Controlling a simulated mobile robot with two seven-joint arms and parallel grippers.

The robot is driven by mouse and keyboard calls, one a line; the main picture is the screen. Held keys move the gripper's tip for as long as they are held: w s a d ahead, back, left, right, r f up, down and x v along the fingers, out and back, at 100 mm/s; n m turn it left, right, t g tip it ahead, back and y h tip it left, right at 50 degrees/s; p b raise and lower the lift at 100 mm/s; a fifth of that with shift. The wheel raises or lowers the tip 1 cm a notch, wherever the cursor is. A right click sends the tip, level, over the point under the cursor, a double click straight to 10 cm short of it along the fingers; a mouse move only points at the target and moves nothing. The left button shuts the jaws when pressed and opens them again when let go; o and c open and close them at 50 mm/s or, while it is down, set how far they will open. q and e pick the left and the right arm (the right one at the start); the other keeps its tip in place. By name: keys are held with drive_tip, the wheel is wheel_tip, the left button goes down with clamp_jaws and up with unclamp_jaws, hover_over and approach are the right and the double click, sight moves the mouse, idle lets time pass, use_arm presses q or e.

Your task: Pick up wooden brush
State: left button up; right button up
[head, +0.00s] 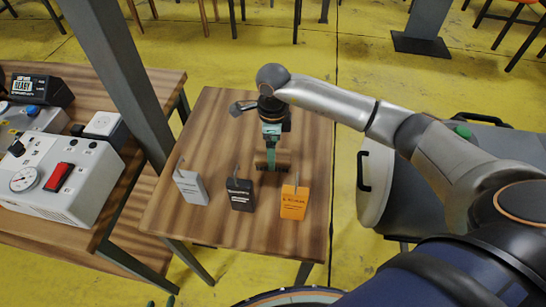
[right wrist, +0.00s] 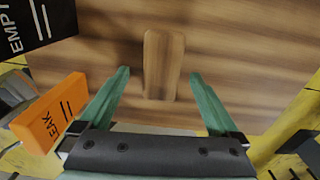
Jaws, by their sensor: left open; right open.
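The wooden brush (head: 284,157) lies on the brown wooden table (head: 220,115), behind the orange and black tags. Its plain wooden back (right wrist: 163,62) shows in the right wrist view. My right gripper (head: 271,148) reaches in from the right and points down over the brush. In the right wrist view the two green fingers of my right gripper (right wrist: 159,75) are apart, one on each side of the brush, with visible gaps. Green fingertips of my left gripper (head: 161,301) show apart at the bottom edge, away from the table; the rest is out of view.
A grey tag (head: 191,187), a black tag (head: 240,194) and an orange tag (head: 293,202) stand along the table's near side. A grey post (head: 115,75) rises at the left, near a bench with a gauge box (head: 60,175). The table's back left is clear.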

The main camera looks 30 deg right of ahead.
wheel_tip(320, 180, down, 3)
drive_tip(key=shift+w+f, duration=0.1)
drive_tip(key=shift+f, duration=0.05)
drive_tip(key=shift+d, duration=0.1)
drive_tip(key=c, duration=1.5)
